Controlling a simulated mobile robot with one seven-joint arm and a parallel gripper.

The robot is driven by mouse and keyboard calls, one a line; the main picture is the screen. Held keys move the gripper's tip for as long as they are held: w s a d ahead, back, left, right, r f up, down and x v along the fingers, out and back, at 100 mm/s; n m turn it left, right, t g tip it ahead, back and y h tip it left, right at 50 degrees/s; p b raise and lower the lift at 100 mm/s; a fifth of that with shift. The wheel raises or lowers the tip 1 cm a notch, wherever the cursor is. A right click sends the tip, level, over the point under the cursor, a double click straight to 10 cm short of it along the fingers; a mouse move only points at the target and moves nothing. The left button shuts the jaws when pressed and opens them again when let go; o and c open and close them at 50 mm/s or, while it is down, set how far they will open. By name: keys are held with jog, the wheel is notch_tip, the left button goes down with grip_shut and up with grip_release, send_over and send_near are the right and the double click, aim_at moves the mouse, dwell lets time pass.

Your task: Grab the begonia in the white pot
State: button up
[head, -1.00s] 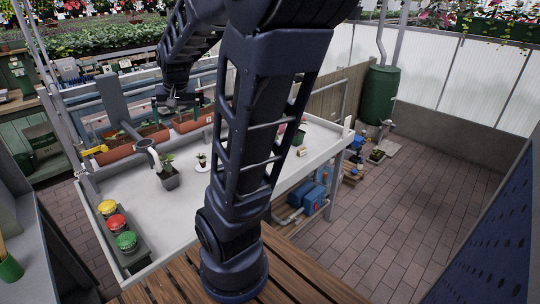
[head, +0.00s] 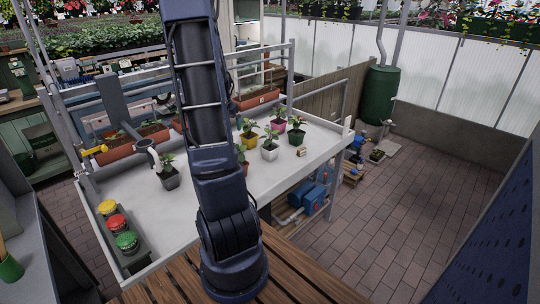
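A white pot (head: 269,152) holding a leafy plant (head: 270,134) stands upright on the pale table, to the right of my arm. It fits the begonia, though it is too small to tell the species surely. A yellow pot (head: 249,141) is just left of and behind it, a pink pot (head: 278,125) behind it and a dark green pot (head: 297,137) to its right. A reddish pot (head: 244,168) stands nearer, partly hidden by my arm. My arm rises past the top of the picture, and my gripper does not show.
The pale table (head: 290,165) has a free strip in front of the pots. A dark grey pot (head: 171,181) with a plant stands left of my arm. Red, yellow and green buttons (head: 127,241) line the left edge. Planter troughs (head: 255,98) and metal rails run along the back.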

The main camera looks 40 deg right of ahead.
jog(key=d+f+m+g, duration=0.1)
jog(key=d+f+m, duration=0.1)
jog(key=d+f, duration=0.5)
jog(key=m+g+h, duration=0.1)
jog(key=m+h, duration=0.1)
send_near(269, 149)
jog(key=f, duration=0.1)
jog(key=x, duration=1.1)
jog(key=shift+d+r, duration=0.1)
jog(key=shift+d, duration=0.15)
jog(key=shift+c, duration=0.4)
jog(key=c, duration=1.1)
